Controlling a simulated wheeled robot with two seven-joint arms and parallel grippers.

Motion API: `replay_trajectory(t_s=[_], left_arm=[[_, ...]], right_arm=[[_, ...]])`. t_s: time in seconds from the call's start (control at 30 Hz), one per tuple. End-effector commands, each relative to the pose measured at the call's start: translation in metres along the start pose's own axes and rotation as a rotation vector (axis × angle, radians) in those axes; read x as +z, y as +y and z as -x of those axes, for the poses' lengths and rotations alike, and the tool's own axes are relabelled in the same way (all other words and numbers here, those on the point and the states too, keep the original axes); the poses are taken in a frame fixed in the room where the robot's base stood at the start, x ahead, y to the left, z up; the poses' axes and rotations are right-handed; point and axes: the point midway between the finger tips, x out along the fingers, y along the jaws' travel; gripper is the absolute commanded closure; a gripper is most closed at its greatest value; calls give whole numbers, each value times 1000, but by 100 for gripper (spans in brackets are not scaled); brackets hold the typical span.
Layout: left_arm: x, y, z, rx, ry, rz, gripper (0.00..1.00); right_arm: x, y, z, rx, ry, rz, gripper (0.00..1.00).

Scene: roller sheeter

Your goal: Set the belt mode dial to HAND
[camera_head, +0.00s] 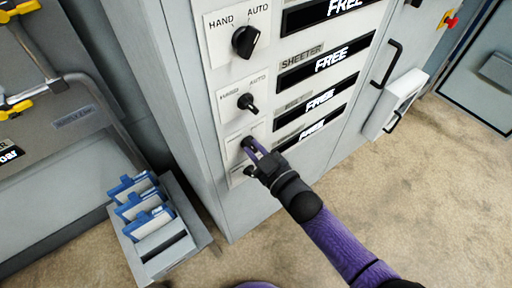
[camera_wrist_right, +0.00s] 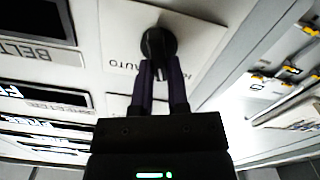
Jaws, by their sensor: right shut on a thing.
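The belt mode dial is a black knob (camera_head: 247,142) on a white plate, the third dial down on the grey cabinet front. My right gripper (camera_head: 254,149) reaches it from the lower right, with its purple fingers shut on the knob. In the right wrist view, the dial (camera_wrist_right: 158,42) sits between the fingertips of the gripper (camera_wrist_right: 159,70). The printed word AUTO shows upside down beside it. A BELT label (camera_wrist_right: 40,52) is to the left in that view. The fingers partly hide the knob, so I cannot tell where its pointer stands. My left gripper is not in view.
Two similar HAND/AUTO dials, the top one (camera_head: 244,41) and the middle one (camera_head: 247,102), are above. Black FREE displays (camera_head: 322,65) run along their right. A cabinet handle (camera_head: 387,64) sticks out farther right. A grey rack with blue-edged pieces (camera_head: 180,255) stands on the floor at left.

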Motion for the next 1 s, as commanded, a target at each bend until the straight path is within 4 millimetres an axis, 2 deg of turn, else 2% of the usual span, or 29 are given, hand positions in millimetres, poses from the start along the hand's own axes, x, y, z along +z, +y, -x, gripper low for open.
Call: replay_trajectory(t_s=[0.4, 0.9, 0.93, 1.0], left_arm=[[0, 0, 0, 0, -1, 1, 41], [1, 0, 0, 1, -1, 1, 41], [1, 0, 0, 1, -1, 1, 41], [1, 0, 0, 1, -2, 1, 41]], right_arm=[[0, -2, 0, 0, -1, 145, 100], [1, -2, 0, -1, -2, 160, 100], [1, -2, 0, -1, -1, 160, 75], [1, -2, 0, -1, -1, 160, 60]])
